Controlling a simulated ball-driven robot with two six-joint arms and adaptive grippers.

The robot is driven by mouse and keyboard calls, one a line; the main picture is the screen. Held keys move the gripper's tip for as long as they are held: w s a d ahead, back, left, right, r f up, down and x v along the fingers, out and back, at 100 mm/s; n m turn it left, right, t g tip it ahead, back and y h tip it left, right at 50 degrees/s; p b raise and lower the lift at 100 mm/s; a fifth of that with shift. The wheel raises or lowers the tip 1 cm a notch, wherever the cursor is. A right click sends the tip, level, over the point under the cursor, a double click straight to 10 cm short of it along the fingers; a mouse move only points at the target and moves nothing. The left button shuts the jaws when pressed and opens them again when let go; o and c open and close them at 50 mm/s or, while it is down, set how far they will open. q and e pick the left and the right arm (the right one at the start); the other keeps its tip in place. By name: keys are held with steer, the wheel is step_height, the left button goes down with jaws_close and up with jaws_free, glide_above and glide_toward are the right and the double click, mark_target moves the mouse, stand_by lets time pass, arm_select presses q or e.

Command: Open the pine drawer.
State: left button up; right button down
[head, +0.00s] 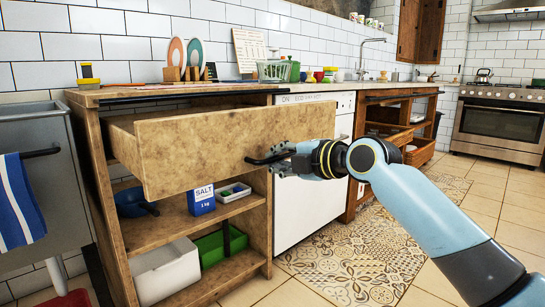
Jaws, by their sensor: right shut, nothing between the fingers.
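The pine drawer (215,146) is a wide, light wooden box front at the top of an open wooden shelf unit (265,228). It stands pulled out from the unit, and its side wall shows at the left. A dark bar handle (268,158) sits low on the right part of its front. My right gripper (277,163) is at this handle, its fingers close together; I cannot tell whether they touch it. My blue right arm comes in from the lower right. My left gripper is not in view.
A blue salt box (201,199) and a white tray (234,193) stand on the shelf below. A white bin (166,271) and a green crate (221,245) are on the bottom shelf. A white dishwasher (306,205) is at the right. The tiled floor (345,262) in front is clear.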

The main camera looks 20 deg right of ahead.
steer(key=c, duration=2)
jaws_free()
steer(key=shift+c, duration=0.2)
steer(key=o, duration=0.7)
steer(key=shift+c, duration=0.2)
steer(key=v, duration=1.2)
steer(key=shift+f, duration=0.15)
